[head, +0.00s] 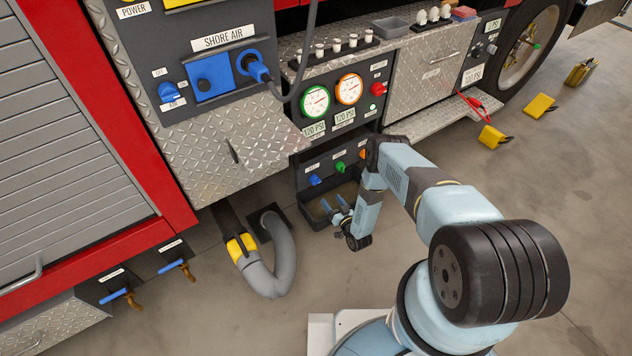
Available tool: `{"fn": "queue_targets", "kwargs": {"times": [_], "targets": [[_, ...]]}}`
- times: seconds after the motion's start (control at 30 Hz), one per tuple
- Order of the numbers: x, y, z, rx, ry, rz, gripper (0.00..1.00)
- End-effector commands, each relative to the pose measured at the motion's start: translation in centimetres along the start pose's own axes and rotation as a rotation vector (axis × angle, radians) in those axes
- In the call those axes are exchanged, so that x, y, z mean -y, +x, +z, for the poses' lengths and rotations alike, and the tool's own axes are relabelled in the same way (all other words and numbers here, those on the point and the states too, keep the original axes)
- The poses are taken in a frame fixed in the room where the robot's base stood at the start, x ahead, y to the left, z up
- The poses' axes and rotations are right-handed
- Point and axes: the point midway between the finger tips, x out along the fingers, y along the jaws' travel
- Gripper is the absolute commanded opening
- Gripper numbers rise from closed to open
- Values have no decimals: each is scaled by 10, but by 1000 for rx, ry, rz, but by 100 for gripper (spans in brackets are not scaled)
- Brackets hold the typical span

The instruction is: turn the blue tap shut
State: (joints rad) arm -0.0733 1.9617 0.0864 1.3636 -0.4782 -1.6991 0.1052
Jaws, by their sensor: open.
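A small blue tap (315,180) sits at the left end of a row on the dark panel below the gauges. A green tap (340,167) and an orange tap (362,154) are to its right, the orange one partly hidden by my arm. My gripper (333,204) is open, with its fingers apart, just below and in front of the blue tap. I see no contact with the tap, and nothing shows between the fingers. The tap's handle angle is too small to tell.
A dark tray (312,217) lies under the taps, close to my gripper. A grey hose (284,255) with a yellow collar loops at the left. Two blue-handled valves (121,296) (181,267) are at lower left. Two gauges (316,102) (349,89) are above.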

Motion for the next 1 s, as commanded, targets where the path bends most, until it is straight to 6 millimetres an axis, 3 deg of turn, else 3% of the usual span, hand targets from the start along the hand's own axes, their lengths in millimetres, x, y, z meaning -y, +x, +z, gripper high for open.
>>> {"fn": "queue_targets", "kwargs": {"times": [0.6, 0.8, 1.0], "targets": [[11, 106, 3, 3, -1, -15, 72], [11, 122, 3, 4, -1, -15, 72], [11, 127, 3, 4, 0, -14, 72]]}}
